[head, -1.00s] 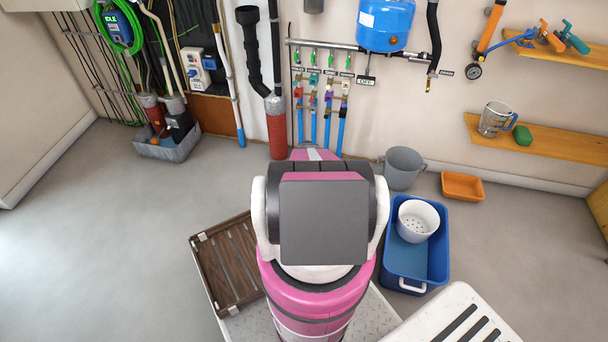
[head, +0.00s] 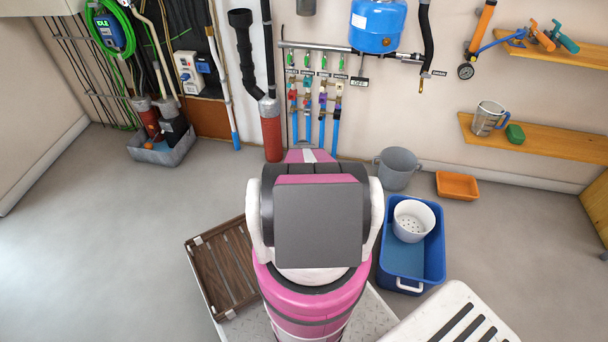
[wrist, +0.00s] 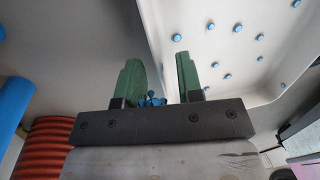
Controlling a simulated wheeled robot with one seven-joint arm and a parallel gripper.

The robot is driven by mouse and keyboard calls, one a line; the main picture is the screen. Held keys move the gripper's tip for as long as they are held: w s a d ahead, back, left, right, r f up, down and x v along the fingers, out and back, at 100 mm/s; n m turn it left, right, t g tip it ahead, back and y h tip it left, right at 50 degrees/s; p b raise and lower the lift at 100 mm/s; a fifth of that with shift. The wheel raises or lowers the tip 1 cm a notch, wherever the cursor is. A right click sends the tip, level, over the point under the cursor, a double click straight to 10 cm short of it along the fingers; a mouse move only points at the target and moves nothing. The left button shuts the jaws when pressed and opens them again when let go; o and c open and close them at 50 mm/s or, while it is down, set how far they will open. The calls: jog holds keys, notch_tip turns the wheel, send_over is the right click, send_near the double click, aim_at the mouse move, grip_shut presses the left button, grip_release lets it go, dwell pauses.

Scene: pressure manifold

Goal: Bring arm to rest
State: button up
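My arm is folded up in the middle of the head view, its grey panel and pink and white links facing the camera. My gripper is hidden behind them there. In the wrist view my gripper (wrist: 160,80) shows two green fingers standing apart with a gap between them. Nothing is held in the gap; a small blue thing (wrist: 152,99) shows behind it, too small to name. A pale surface with several blue dots (wrist: 235,50) lies beyond the right finger.
The manifold (head: 318,85) with its valves and blue pipes is on the back wall below a blue tank (head: 377,25). A grey bucket (head: 397,168), an orange tray (head: 457,186) and a blue tub (head: 435,262) with a white strainer (head: 413,220) stand at right.

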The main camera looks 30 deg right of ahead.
notch_tip(320, 180, up, 10)
jog(key=w, duration=0.1)
jog(key=shift+w+d+f, duration=0.15)
jog(key=shift+d+f, duration=0.05)
jog(key=s+a+r+m+t, duration=0.1)
jog(key=s+a+r+m, duration=0.2)
jog(key=a+r, duration=0.95)
jog(key=s+a+r+m, duration=0.3)
jog(key=a+r+m, duration=0.1)
jog(key=a+r, duration=0.8)
jog(key=s+a+r+m, duration=0.4)
jog(key=s+a+r, duration=0.5)
jog(key=a, duration=0.2)
jog(key=s+a+r+m, duration=0.4)
jog(key=s+a+r, duration=0.5)
jog(key=a, duration=0.2)
jog(key=shift+a+r+t, duration=0.25)
jog(key=shift+a+t, duration=0.15)
